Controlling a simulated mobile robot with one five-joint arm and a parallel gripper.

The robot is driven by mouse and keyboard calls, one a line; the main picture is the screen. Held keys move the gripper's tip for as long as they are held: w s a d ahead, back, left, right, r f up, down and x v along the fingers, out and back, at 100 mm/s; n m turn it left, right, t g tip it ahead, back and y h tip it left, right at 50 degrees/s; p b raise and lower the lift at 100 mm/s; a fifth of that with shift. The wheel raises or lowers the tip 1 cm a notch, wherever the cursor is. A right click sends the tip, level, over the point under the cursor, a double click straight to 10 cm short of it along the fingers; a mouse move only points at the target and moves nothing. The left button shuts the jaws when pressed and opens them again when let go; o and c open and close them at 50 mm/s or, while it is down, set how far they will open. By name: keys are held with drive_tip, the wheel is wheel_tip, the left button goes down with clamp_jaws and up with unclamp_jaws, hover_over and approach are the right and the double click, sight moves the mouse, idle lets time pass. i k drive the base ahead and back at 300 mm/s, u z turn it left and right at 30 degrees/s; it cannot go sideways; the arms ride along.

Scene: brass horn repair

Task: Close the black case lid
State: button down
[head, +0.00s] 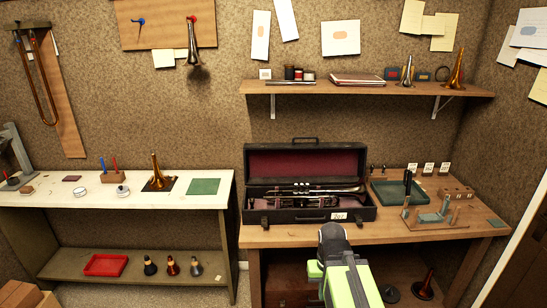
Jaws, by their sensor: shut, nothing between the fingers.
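The black case (290,217) stands on the wooden bench at the middle right. Its lid (262,161) is open and stands upright at the back, showing a dark red lining and a handle on top. A silvery trumpet (315,190) lies in the case. A white tag (339,216) is at the front right of the case. My green and grey arm reaches up from the bottom, its dark rounded end just below the case front in the picture. I cannot make out my gripper's fingers.
Right of the case, the wooden bench (395,232) holds a dark green tray (388,194), a small fixture and wooden blocks. A wall shelf (375,90) runs above the lid. A white-topped bench (110,198) stands left, across a narrow gap.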

sight(317, 162)
drive_tip(key=z, duration=0.25)
drive_tip(key=k, duration=0.25)
drive_tip(key=u, duration=1.2)
drive_tip(key=i, duration=1.75)
drive_tip(key=u, duration=0.65)
drive_tip(key=i, duration=1.25)
